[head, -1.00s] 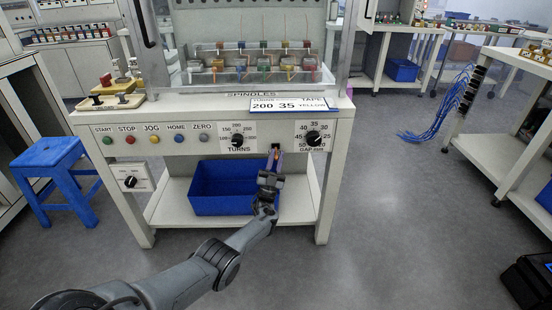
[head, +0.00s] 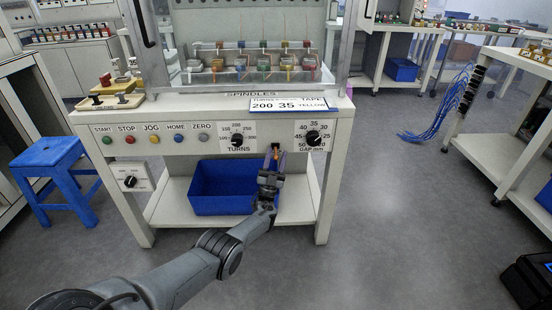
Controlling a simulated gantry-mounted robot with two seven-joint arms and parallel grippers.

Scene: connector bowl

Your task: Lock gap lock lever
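The gap lock lever (head: 277,150) is a small dark and orange piece on the front panel, between the TURNS dial (head: 237,140) and the GAP dial (head: 314,138). My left gripper (head: 274,160) is right at it from below. Its two fingers stand apart, one on each side of the orange part. I cannot tell whether they touch it. The lower part of the lever is hidden by the gripper. My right gripper is not in view.
Several buttons run along the panel's left. A sign (head: 289,104) reading 200, 35, YELLOW stands above the lever. A blue bin (head: 222,203) sits on the shelf below, close to my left arm. A blue stool (head: 48,160) stands at the left.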

